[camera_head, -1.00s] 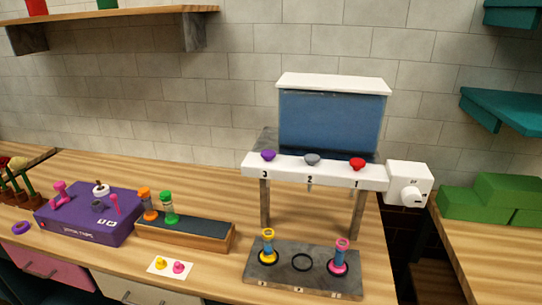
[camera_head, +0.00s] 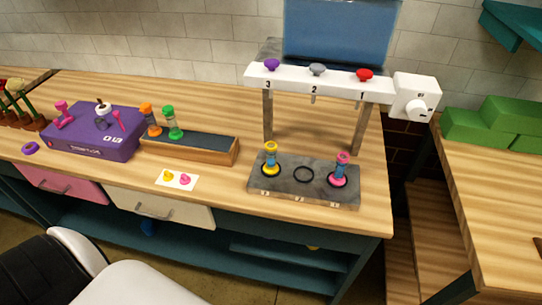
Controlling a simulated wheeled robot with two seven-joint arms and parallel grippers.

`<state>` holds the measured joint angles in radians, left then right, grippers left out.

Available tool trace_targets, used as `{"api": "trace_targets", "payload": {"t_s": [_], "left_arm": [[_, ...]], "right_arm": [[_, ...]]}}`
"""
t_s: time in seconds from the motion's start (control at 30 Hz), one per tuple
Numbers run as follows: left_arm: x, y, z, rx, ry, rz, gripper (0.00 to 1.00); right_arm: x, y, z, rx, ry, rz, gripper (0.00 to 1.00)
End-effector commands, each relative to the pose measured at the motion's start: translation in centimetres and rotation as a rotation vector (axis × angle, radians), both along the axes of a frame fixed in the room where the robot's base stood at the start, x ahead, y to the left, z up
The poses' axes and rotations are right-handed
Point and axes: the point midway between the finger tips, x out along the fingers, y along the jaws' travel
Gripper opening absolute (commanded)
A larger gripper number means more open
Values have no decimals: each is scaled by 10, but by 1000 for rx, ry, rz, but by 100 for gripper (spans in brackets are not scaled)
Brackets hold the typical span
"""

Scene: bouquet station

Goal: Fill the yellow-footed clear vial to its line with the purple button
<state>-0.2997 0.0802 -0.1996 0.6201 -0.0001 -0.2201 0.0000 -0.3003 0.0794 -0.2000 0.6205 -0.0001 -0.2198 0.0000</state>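The yellow-footed clear vial (camera_head: 271,159) stands upright on the left ring of the grey dispenser base (camera_head: 325,188), below spout 3. It has a yellow top, and its fill level is too small to tell. The purple button (camera_head: 272,64) sits above the number 3 on the white dispenser bar (camera_head: 295,79). A grey button (camera_head: 317,69) is above 2 and a red button (camera_head: 364,75) above 1. A pink-footed vial (camera_head: 341,169) stands on the right ring; the middle ring (camera_head: 303,174) is empty. Neither of my grippers is in view.
A white box with a dial (camera_head: 414,97) is at the bar's right end. A wooden rack (camera_head: 190,148) with orange and green vials, a card (camera_head: 177,180) with yellow and pink pieces, and a purple box (camera_head: 95,131) stand left. Green blocks (camera_head: 490,124) lie on the right counter.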

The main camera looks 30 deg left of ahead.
Motion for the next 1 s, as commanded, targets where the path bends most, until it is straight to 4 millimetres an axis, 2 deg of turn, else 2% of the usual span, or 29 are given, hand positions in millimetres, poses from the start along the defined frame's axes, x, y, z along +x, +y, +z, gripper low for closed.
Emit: {"api": "trace_targets", "payload": {"t_s": [0.07,0.1,0.3,1.0], "left_arm": [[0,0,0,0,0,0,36],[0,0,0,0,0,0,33],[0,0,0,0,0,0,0],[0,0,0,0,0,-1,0]], "right_arm": [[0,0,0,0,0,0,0],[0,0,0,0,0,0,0],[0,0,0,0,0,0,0],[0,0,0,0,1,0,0]]}}
